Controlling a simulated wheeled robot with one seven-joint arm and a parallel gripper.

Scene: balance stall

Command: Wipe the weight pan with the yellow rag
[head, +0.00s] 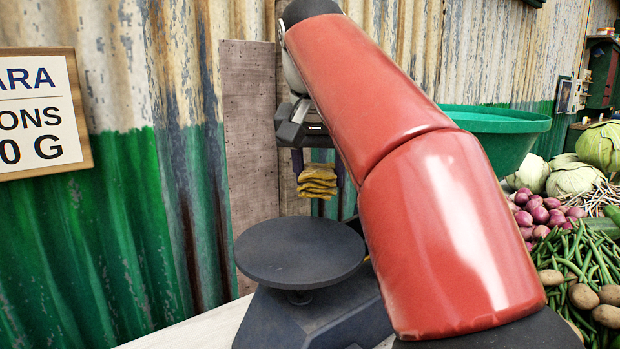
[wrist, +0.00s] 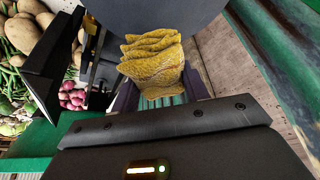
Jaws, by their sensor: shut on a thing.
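The yellow rag (head: 318,182) is a folded, bunched cloth. My gripper (head: 317,168) is shut on it, and the rag hangs below the fingers. The rag fills the middle of the wrist view (wrist: 152,62), between the two fingers. A dark grey round pan (head: 300,250) sits on the dark balance base (head: 310,318). The rag is above the pan's far side in the head view, with a visible gap between them. The pan also shows at the top of the wrist view (wrist: 150,14). My red arm hides the right part of the balance.
A green basin (head: 500,130) stands behind my arm. Onions (head: 540,212), green beans (head: 585,262), potatoes (head: 582,296) and cabbages (head: 575,180) lie at the right. A wooden board (head: 250,130) and corrugated wall are behind. A sign (head: 40,115) hangs at the left.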

